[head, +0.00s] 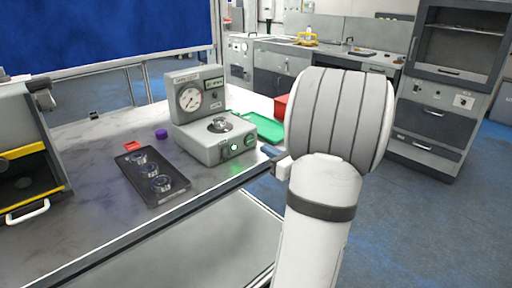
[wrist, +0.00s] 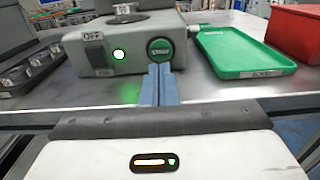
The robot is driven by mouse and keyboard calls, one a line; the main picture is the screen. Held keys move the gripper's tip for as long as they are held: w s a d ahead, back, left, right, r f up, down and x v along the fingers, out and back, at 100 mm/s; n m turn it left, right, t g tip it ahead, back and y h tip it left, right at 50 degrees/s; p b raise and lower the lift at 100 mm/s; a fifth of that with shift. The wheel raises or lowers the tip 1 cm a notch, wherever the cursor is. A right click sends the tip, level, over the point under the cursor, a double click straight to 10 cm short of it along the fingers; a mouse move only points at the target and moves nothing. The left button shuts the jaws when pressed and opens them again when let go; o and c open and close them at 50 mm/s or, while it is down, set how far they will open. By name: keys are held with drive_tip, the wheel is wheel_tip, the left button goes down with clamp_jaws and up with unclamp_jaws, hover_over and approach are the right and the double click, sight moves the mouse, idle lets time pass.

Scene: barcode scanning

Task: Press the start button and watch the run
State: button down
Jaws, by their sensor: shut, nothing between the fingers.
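The grey machine (head: 207,140) stands on the bench with a round dial (head: 190,99) and a small lit display (head: 213,83) on its upright back. On its front, the green START button (wrist: 160,47) is right of a bright green-lit lamp (wrist: 119,55) and a switch (wrist: 96,52) marked OFF above. My gripper (wrist: 160,68) is shut and empty, its blue-grey fingers pointing at the front face with the tips just below the START button. I cannot tell whether they touch it. In the head view my arm hides most of the gripper. A round metal part (head: 220,125) sits on the machine's top.
A black tray (head: 133,160) with round glass-like pieces lies left of the machine. A green tray (wrist: 238,54) and a red bin (wrist: 297,32) are to its right. A purple cap (head: 161,134) and red card (head: 132,147) lie nearby. An open-fronted unit stands far left.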

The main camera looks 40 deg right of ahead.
sight(251, 141)
drive_tip(key=shift+w+a, duration=0.2)
drive_tip(key=shift+w, duration=2.25)
